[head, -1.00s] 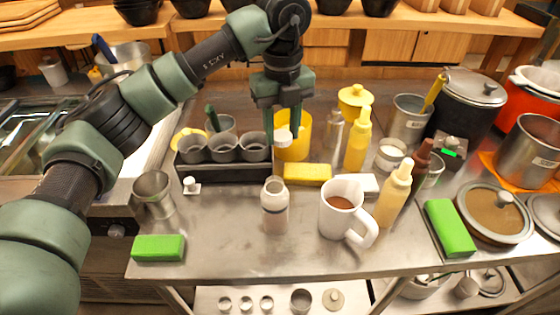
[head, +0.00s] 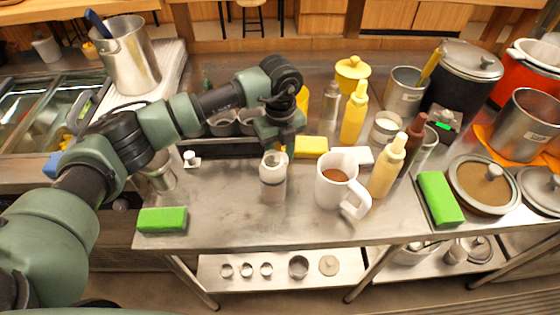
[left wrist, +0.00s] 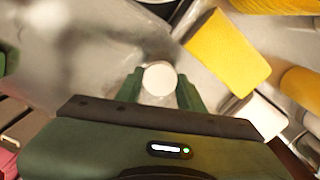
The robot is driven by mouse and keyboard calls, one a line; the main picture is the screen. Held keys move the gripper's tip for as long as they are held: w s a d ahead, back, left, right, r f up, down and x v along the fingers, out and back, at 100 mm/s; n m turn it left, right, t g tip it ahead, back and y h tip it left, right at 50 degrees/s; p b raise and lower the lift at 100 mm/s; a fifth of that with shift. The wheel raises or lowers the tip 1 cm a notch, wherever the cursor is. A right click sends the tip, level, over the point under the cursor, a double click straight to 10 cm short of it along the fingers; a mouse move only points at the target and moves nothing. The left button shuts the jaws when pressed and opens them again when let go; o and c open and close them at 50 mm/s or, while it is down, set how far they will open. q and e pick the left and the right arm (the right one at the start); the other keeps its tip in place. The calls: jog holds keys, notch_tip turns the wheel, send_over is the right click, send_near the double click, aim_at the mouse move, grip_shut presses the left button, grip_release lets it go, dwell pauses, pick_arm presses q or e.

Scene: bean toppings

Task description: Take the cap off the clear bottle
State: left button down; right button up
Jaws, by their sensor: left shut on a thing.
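My left gripper (head: 279,140) is low over the table, just behind the pale bottle at the front. In the left wrist view its two green fingers (left wrist: 160,88) are closed on either side of a round white cap (left wrist: 160,77). A translucent body, which looks like the clear bottle (left wrist: 158,99), shows just below the cap. In the head view my gripper hides this bottle and its cap. I cannot tell whether the cap is still seated on the bottle. My right gripper is in neither view.
A pale bottle with a white top (head: 273,180) stands close in front of my gripper. A yellow sponge (head: 311,147) and a white mug (head: 335,188) are to its right. Dark cups (head: 222,124) stand behind left.

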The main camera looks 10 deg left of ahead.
pick_arm(q)
notch_tip(320, 180, down, 4)
jog(key=shift+r+p, duration=0.2)
jog(key=shift+p, duration=0.15)
jog(key=shift+f, duration=0.1)
jog(key=shift+f, duration=0.1)
jog(key=c, duration=0.9)
grip_release()
